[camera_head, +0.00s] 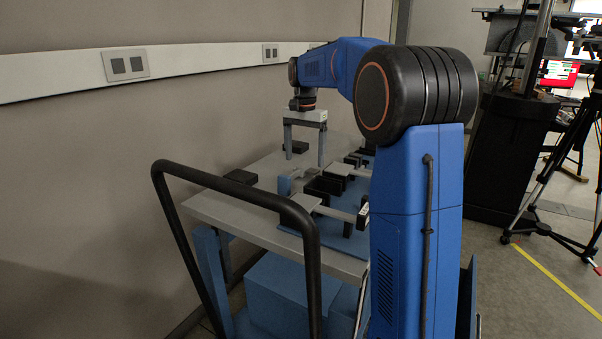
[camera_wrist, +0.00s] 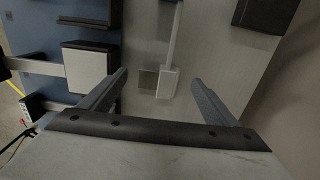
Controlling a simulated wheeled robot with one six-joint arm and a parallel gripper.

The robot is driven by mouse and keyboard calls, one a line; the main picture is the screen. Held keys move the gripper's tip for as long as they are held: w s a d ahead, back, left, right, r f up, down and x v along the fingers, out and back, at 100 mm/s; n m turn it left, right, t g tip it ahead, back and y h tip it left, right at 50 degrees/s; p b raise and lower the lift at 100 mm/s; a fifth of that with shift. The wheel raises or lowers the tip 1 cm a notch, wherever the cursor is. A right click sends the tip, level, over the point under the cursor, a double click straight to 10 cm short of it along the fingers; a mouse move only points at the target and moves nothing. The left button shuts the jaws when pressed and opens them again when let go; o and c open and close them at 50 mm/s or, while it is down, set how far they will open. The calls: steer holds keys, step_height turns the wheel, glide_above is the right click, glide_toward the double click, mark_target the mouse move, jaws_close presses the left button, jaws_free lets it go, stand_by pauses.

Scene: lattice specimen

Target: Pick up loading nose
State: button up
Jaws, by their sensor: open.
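My gripper (camera_head: 304,160) hangs fingers down over the far part of the grey table. In the wrist view my gripper (camera_wrist: 160,82) is open, its two grey fingers apart with nothing held. Between and beyond the fingertips is a light grey bar with a small pale block at its near end, which looks like the loading nose (camera_wrist: 168,82). A darker patch, perhaps its shadow, lies left of the block. The fingers do not appear to touch it. In the head view I cannot pick it out for sure.
The grey table (camera_head: 205,207) stands along the wall. The blue mat (camera_head: 325,238) holds several black and grey parts. A black handrail (camera_head: 240,188) rises in front.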

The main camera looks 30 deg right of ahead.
mark_target(305, 167)
steer(key=shift+d+f, duration=0.1)
steer(key=shift+f, duration=1.65)
steer(key=c, duration=1.5)
